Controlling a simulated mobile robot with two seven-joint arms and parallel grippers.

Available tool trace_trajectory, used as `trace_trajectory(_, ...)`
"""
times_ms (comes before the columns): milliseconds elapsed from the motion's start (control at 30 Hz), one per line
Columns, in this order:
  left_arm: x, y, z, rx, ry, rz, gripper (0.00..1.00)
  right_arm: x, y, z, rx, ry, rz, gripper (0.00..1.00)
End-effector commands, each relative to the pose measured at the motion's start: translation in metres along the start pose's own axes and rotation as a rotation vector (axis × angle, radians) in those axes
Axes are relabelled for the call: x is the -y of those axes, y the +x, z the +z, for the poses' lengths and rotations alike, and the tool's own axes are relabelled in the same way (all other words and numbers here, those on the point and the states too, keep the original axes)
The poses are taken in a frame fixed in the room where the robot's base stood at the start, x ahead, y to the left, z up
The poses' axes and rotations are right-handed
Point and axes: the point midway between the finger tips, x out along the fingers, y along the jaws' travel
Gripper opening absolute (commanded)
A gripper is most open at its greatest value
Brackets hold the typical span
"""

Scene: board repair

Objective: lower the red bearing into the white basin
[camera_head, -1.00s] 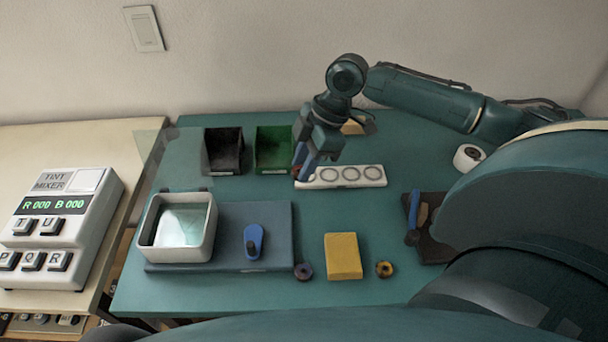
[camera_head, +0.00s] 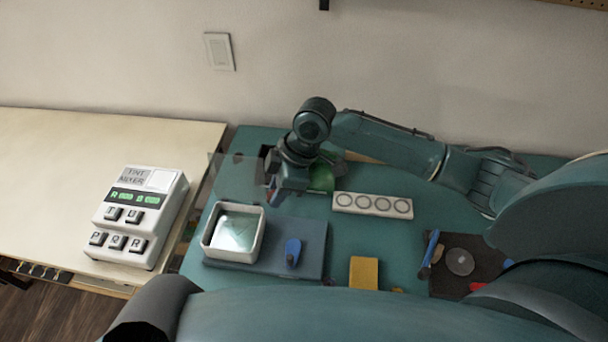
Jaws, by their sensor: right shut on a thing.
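The white basin (camera_head: 207,243) is a square, open-topped tub at the left of the teal table, with pale liquid inside. My right gripper (camera_head: 273,194) points down just behind and to the right of the basin's far right corner in the picture, apart from it. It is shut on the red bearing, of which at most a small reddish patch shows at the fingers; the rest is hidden. The white strip with several ring-shaped seats (camera_head: 372,205) lies to the right of the gripper. My left gripper is not in view.
A blue-grey plate (camera_head: 312,262) beside the basin carries a blue tool (camera_head: 293,252). A green bin (camera_head: 322,178) stands behind the gripper, partly hidden. A yellow block (camera_head: 364,273) lies in front. A dark mat (camera_head: 446,286) is at right; the mixer (camera_head: 140,218) is on the left table.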

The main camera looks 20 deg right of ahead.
Motion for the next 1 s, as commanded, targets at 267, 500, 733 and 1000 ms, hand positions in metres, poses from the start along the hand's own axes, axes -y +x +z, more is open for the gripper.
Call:
trace_trajectory(267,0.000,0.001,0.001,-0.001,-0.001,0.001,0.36,0.007,0.032,-0.046,-0.001,-0.001,-0.002,0.07)
trace_trajectory(500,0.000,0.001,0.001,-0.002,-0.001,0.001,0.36,0.010,0.054,-0.070,0.000,0.001,0.000,0.07)
trace_trajectory(733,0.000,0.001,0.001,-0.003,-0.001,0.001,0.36,0.011,0.061,-0.077,0.001,0.001,0.000,0.07)
trace_trajectory(1000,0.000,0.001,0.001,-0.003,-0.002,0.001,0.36,0.011,0.061,-0.077,0.001,0.001,0.000,0.07)
